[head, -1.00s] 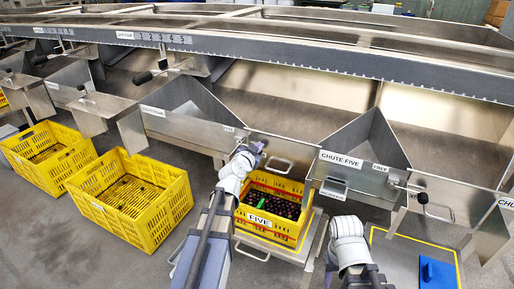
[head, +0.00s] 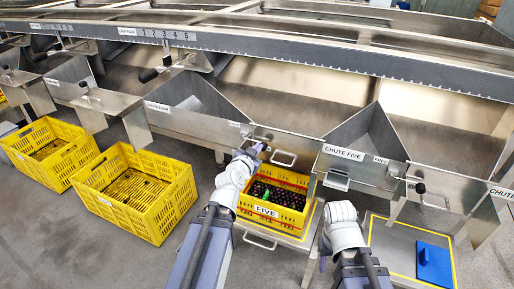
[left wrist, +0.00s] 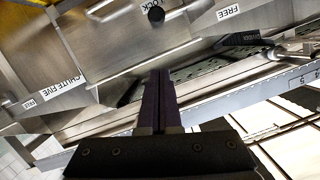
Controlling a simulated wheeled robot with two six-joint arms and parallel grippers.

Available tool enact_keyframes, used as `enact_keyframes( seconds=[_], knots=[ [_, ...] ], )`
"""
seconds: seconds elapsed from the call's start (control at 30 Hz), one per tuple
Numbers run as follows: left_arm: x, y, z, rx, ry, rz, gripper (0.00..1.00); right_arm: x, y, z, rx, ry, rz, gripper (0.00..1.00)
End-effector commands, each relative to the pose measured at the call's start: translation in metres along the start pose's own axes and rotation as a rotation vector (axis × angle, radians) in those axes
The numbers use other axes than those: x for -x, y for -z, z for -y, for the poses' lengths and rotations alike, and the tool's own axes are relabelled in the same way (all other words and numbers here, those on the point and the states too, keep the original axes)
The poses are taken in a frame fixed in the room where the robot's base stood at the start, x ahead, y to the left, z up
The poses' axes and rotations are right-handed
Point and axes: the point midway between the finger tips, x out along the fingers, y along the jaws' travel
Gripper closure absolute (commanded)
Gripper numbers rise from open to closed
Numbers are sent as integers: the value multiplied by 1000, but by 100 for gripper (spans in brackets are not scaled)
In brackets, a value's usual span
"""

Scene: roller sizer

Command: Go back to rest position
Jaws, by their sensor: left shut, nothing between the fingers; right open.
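My left gripper (head: 257,149) is raised in front of the chute fronts, above the back edge of the yellow crate marked FIVE (head: 266,209). In the left wrist view its dark fingers (left wrist: 160,100) are shut together with nothing between them. The crate holds many dark round fruits and a small green item, and stands on a platform below chute five (head: 343,152). My right arm comes in at the lower middle, its pale wrist bent beside the crate. The right gripper's fingers cannot be made out.
Two yellow crates (head: 150,228) (head: 38,173) stand on the floor at left. A blue panel (head: 435,264) lies on a yellow-edged platform (head: 390,250) at right. The steel chutes and a long numbered rail (head: 250,49) run across behind the arms.

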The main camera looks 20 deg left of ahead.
Motion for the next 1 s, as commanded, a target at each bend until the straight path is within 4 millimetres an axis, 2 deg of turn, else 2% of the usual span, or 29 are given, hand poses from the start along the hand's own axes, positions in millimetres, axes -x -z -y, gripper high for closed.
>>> enact_keyframes(
  seconds=[0.23,0.33,0.37,0.43,0.53,0.6,0.7,0.83,1.0],
  knots=[
    [0,0,0,0,-1,0,100,0,0,0,0,0,0,50],
    [-1,-2,-11,2,-29,15,100,0,0,0,0,0,0,50],
    [-1,-3,-18,4,-51,26,100,0,0,0,0,0,0,50],
    [-1,-9,-48,9,-130,75,100,0,0,0,0,0,0,50],
    [8,-28,-108,17,-289,210,100,0,0,0,0,0,0,50],
    [24,-48,-154,18,-399,352,100,0,0,0,0,0,0,50],
    [57,-81,-202,8,-499,585,100,0,0,0,0,0,0,50],
    [101,-113,-232,-17,-524,852,100,0,0,0,0,0,0,50],
    [150,-138,-243,-58,-458,1121,100,0,0,0,0,0,0,50]
  ],
)
